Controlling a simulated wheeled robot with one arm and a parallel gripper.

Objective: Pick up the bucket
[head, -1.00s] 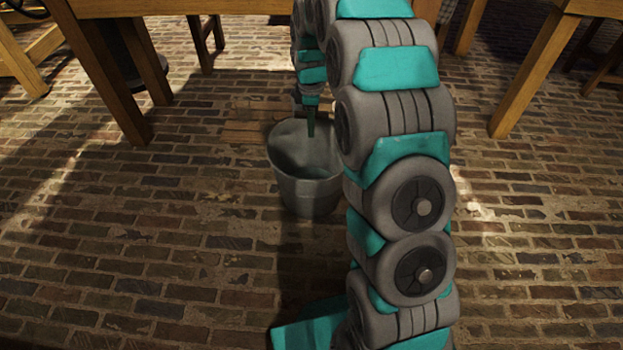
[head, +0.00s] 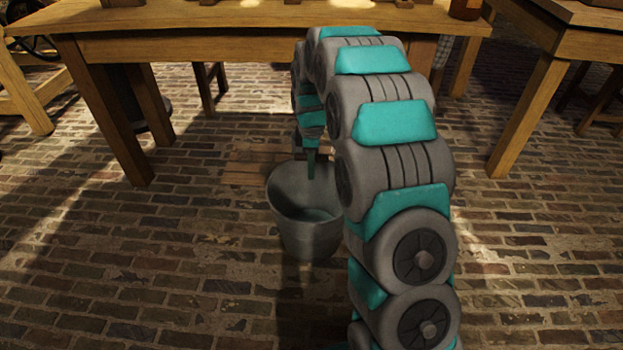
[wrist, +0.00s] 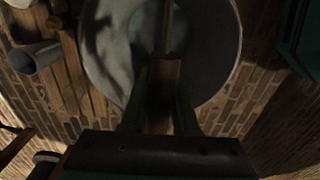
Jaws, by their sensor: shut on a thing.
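The grey metal bucket (head: 308,232) is upright below my arm, at the middle of the head view. My gripper (head: 311,165) points down into its open mouth, near the far rim. In the wrist view the bucket (wrist: 222,40) fills the upper middle, seen from above. There my gripper (wrist: 163,78) is shut on a brown, bar-like part that crosses the bucket's mouth, seemingly its handle. My arm hides part of the bucket's right side. I cannot tell whether its base touches the floor.
A wooden table (head: 230,48) stands behind the bucket, and another table (head: 545,50) is at the right. The brick floor (head: 120,260) is clear at left and front. A grey cylindrical thing (wrist: 36,56) lies near wooden planks in the wrist view.

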